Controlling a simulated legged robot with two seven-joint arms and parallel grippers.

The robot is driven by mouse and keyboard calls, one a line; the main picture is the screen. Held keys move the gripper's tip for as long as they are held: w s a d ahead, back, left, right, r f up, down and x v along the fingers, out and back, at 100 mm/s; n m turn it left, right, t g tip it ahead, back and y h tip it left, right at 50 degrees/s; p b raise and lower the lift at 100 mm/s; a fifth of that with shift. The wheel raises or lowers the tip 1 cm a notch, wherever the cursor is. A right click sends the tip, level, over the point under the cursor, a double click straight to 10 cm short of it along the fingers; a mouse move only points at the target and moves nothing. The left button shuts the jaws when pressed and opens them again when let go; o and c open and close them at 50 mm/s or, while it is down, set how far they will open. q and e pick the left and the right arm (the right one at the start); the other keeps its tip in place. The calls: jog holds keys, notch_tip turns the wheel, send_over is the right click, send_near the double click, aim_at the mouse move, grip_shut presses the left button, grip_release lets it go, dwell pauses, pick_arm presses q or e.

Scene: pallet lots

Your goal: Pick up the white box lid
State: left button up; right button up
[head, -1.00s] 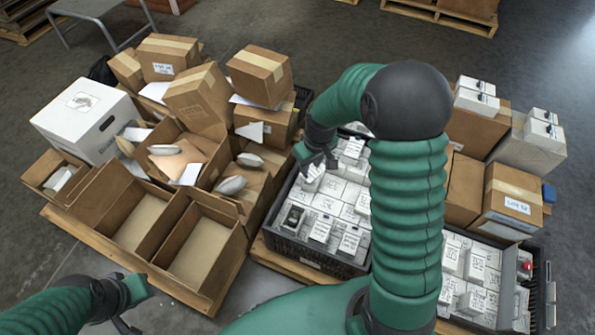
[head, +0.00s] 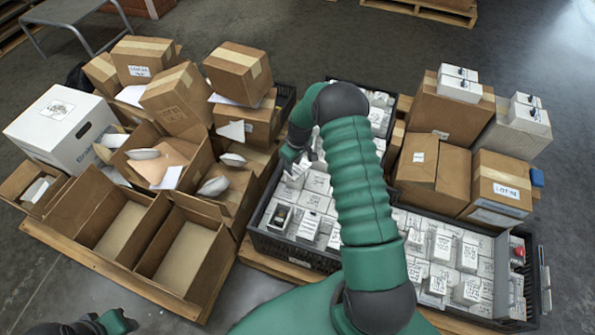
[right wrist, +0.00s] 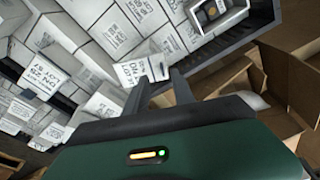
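Many white labelled boxes stand packed in a black crate (head: 297,248) in the middle of the head view. One box (head: 281,214) near its front left corner shows a dark item inside; it is also at the top of the right wrist view (right wrist: 212,12). My right gripper (head: 297,160) is low over the crate's left side. In the right wrist view its two fingers (right wrist: 158,88) are apart, just short of a white box top (right wrist: 140,68). I cannot tell a separate lid from the box tops. My left gripper (head: 118,322) is at the bottom left, partly cut off.
Left of the crate are open brown cartons (head: 120,228) on a pallet and a large white carton (head: 62,128). A second black crate (head: 532,262) of white boxes is at the right, with stacked brown cartons (head: 433,172) behind it.

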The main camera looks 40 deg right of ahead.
jog(key=f+b, duration=0.1)
jog(key=f, duration=0.2)
jog(key=w+f+b, duration=0.1)
jog(key=f, duration=0.1)
jog(key=shift+a+b, duration=0.3)
jog(key=shift+b, duration=0.05)
jog(key=shift+r, duration=0.2)
grip_shut()
